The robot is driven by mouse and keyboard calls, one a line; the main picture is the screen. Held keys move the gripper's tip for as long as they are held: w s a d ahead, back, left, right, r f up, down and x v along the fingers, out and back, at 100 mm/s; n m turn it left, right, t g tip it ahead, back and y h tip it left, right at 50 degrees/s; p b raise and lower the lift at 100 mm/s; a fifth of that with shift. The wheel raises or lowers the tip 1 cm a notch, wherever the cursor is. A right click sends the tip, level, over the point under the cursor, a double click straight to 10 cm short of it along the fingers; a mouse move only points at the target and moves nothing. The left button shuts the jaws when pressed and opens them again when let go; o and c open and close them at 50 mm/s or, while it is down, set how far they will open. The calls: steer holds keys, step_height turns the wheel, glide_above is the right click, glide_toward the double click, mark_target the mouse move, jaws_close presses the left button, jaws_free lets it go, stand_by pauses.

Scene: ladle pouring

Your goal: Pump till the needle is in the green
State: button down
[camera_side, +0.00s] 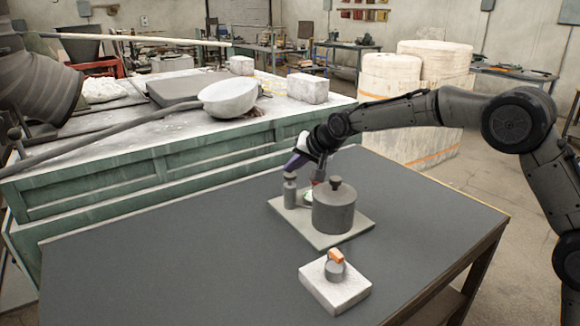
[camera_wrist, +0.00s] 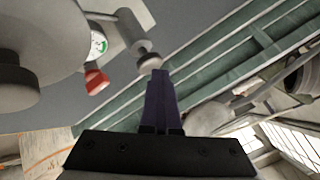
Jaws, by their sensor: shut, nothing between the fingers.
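A grey pump post with a round knob (camera_side: 290,177) stands at the left of a light base plate (camera_side: 322,238). The knob also shows in the wrist view (camera_wrist: 149,61). A dark grey cylindrical tank (camera_side: 334,212) with a top knob stands beside it. A white gauge (camera_wrist: 98,43) with some green on its face sits between pump and tank; its needle is too small to read. My gripper (camera_side: 290,168) has purple fingers, shut and empty, tips at the pump knob. In the wrist view the fingertips (camera_wrist: 160,72) lie just beside the knob; I cannot tell whether they touch.
A red part (camera_wrist: 96,80) sits near the gauge. A separate pale block (camera_side: 336,292) with an orange-topped knob (camera_side: 335,256) stands in front. The dark tabletop (camera_side: 160,240) is clear to the left. A green bench (camera_side: 120,185) with a bowl stands behind.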

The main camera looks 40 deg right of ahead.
mark_target(292, 176)
steer(key=shift+f, duration=0.75)
stand_by(0.3)
steer(key=shift+r, duration=2.45)
steer(key=shift+r, duration=2.55)
